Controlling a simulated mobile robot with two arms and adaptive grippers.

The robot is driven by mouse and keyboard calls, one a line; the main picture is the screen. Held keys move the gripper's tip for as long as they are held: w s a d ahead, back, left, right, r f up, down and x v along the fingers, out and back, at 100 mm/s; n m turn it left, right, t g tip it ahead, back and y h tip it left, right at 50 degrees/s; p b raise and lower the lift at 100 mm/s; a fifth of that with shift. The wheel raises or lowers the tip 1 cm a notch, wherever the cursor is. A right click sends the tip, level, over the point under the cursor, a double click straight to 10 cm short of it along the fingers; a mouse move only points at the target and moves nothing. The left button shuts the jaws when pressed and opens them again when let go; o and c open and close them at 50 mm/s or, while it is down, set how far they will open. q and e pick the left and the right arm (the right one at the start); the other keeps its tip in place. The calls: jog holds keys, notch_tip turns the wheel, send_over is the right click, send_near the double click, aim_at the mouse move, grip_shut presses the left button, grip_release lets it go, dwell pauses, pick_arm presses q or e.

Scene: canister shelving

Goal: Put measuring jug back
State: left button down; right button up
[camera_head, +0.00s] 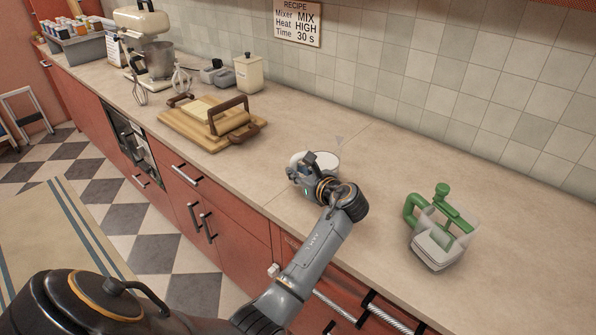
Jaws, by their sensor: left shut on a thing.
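My left gripper (304,168) is over the counter near its front edge, shut on a white round vessel (326,160). The gripper and wrist hide much of this vessel, so I cannot tell whether it is a measuring jug or whether it touches the counter. A clear jug-like container with a green handle (438,234) stands on the counter to the right, apart from the gripper. I cannot read any markings on it. My right gripper is not in view.
A wooden board (212,124) with a brown-handled tool on it lies to the left. Behind it are a cream canister (249,74), a stand mixer (150,45) and whisks. A tiled wall (400,70) bounds the back. The counter (375,180) is clear between vessel and green-handled container.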

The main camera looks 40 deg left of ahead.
pick_arm(q)
jog(key=shift+f, duration=0.1)
dwell(0.3)
jog(key=c, duration=1.2)
grip_release()
jog(key=shift+f, duration=0.1)
jog(key=shift+s, duration=0.1)
jog(key=p+v, duration=0.9)
jog(key=v, duration=0.3)
